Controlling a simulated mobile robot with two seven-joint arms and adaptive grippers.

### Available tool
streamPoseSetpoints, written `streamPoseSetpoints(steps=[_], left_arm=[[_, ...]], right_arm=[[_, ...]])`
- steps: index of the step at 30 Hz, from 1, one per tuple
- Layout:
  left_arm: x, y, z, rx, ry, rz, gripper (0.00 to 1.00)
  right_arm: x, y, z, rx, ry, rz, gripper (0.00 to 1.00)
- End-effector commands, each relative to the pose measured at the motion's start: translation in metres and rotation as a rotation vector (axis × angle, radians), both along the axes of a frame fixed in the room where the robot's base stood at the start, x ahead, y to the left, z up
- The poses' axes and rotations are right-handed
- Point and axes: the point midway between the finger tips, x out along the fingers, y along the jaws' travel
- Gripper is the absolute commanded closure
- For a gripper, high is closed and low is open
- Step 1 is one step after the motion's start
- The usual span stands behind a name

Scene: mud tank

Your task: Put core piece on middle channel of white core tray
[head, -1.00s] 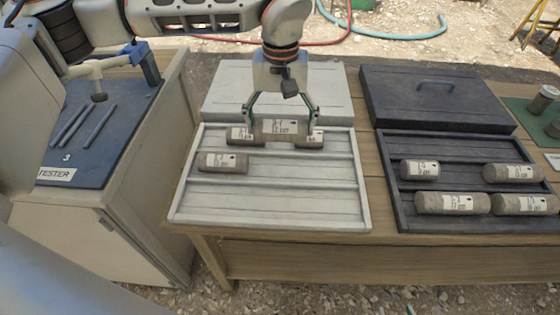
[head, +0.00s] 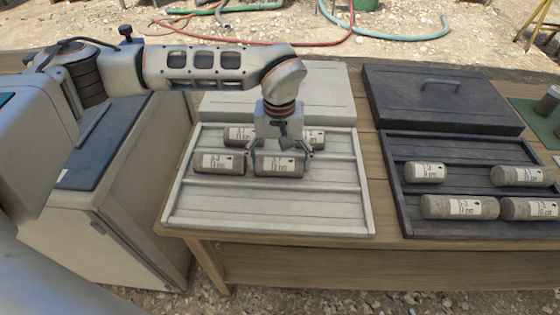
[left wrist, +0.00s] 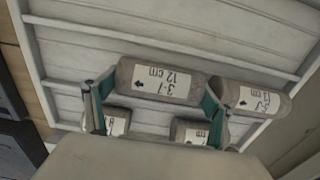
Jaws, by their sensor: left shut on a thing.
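My left gripper (head: 279,158) is shut on a grey-brown core piece (head: 279,165) with a white label, held lengthwise from left to right. In the left wrist view the held core piece (left wrist: 158,82) sits between the green-lined fingers and its label reads 3-1, 12 cm. It is over or in the middle channel of the white core tray (head: 270,207), in line with another core piece (head: 219,162) at its left. I cannot tell whether it touches the channel floor. Two more core pieces (head: 238,136) (head: 315,138) lie in the back channel, partly hidden by the gripper.
A dark tray (head: 440,145) with several core pieces stands at right, with a dark lid (head: 440,100) behind it. A pale lid (head: 335,95) lies behind the white tray. A cabinet (head: 135,185) stands at left. The white tray's front channel is empty.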

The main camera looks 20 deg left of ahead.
Motion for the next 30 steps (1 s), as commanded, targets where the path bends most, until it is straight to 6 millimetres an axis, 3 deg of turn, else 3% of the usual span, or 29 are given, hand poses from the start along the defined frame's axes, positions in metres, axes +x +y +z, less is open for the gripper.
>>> streamPoseSetpoints(steps=[9, 10, 11, 21, 26, 30], left_arm=[[0.001, 0.0, 0.001, 0.0, -0.003, 0.0, 0.59], [0.0, 0.0, 0.0, 0.001, -0.002, 0.0, 0.12], [0.0, 0.0, 0.0, 0.0, -0.001, 0.0, 0.1], [0.0, 0.0, 0.003, 0.0, -0.002, 0.0, 0.1], [0.002, 0.0, 0.027, 0.001, -0.009, 0.0, 0.1], [0.002, 0.0, 0.057, 0.001, -0.01, 0.001, 0.1]], right_arm=[[0.0, 0.0, 0.0, 0.0, 0.0, 0.0, 0.6], [0.0, 0.0, 0.0, 0.0, 0.001, 0.0, 0.6], [0.0, 0.0, 0.0, 0.0, 0.002, -0.001, 0.6], [-0.002, 0.001, -0.002, 0.003, 0.007, -0.006, 0.6], [0.002, 0.0, 0.005, 0.002, -0.004, -0.007, 0.6], [0.001, -0.003, 0.005, -0.003, 0.0, -0.009, 0.6]])
